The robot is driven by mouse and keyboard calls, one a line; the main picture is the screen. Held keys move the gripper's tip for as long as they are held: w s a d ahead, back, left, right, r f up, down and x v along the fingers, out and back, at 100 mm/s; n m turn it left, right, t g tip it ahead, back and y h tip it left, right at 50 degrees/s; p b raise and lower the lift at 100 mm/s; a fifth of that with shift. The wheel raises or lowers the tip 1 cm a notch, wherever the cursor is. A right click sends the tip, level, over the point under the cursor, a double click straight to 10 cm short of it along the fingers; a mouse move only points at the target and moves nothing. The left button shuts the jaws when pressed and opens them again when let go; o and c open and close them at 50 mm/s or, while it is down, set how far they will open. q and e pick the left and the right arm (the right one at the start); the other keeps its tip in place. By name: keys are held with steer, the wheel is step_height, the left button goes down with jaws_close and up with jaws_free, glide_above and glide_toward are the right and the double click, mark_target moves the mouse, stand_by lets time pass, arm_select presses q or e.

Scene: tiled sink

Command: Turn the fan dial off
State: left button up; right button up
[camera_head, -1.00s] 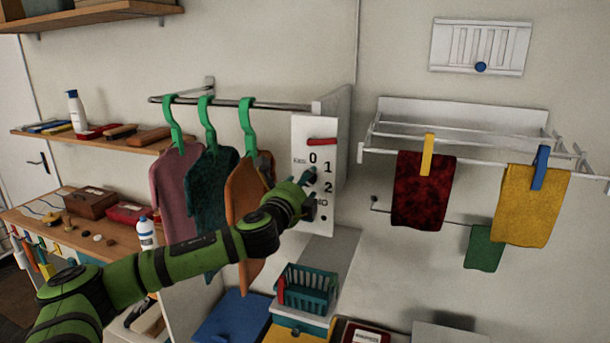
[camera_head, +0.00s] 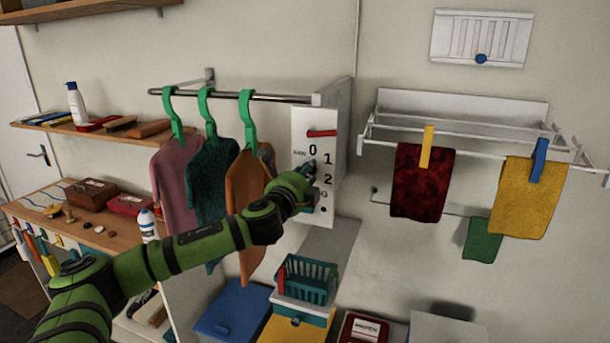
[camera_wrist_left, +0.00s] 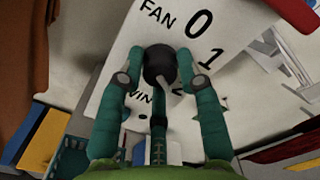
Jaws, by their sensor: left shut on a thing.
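The white control panel (camera_head: 299,140) on the wall unit carries the word FAN and the numbers 0, 1 and 2, with a red handle (camera_head: 322,133) near its top. The dark round fan dial (camera_wrist_left: 160,62) is in the middle of the left wrist view; its pale pointer is directed down toward the partly hidden 2. My left gripper (camera_wrist_left: 160,80) has one green finger on each side of the dial and is shut on it. In the head view the left gripper (camera_head: 309,183) covers most of the dial. My right gripper is not in view.
Clothes on green hangers (camera_head: 248,120) hang from a rail just left of the panel, close to my left forearm. A drying rack (camera_head: 460,150) with cloths is on the right wall. A teal basket (camera_head: 305,280) stands below the panel.

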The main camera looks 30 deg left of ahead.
arm_select(q)
steer(key=n+b, duration=0.6)
steer(key=n, duration=1.7)
steer(key=shift+n, duration=0.3)
stand_by(0.3)
steer(key=o, duration=1.1)
steer(key=shift+o, duration=0.2)
